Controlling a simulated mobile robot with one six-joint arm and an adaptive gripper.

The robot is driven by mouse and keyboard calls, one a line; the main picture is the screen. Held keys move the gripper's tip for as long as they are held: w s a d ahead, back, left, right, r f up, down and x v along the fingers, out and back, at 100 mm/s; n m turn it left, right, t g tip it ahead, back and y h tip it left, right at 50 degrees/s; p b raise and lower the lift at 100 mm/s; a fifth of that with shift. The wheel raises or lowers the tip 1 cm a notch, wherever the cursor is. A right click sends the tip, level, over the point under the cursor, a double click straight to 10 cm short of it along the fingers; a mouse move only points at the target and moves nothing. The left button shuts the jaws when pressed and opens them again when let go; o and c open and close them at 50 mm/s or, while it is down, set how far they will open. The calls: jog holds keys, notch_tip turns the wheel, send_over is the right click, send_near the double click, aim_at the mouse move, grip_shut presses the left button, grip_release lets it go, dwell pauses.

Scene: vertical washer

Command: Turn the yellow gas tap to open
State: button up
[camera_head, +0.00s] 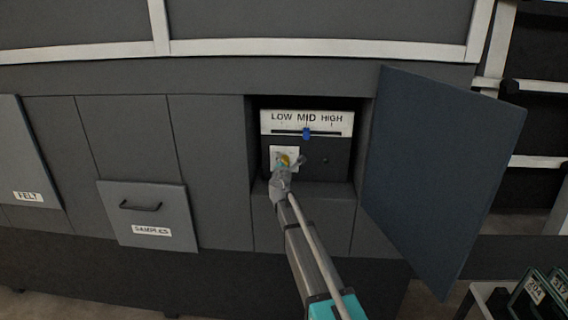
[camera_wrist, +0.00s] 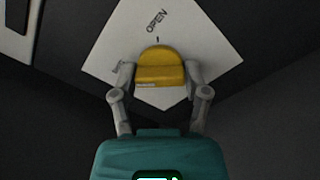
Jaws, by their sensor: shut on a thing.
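The yellow gas tap (camera_wrist: 160,66) sits on a white plate (camera_wrist: 108,52) marked OPEN in the wrist view. My gripper (camera_wrist: 160,78) has one finger on each side of the tap and is shut on it. The plate appears rotated in the wrist view, with OPEN just above the tap and a short tick mark between them.
Above the tap is a LOW MID HIGH scale (camera_head: 283,118) with a blue slider (camera_head: 306,133) near MID. An open dark door (camera_head: 440,170) stands to the right of the bay. A SAMPLES drawer front (camera_head: 150,215) is at left. Racks (camera_head: 540,295) stand at lower right.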

jog(key=shift+m, duration=0.3)
jog(key=m, duration=1.3)
jog(key=shift+m, duration=2.1)
jog(key=o, duration=1.2)
jog(key=shift+c, duration=0.2)
jog(key=shift+s, duration=0.1)
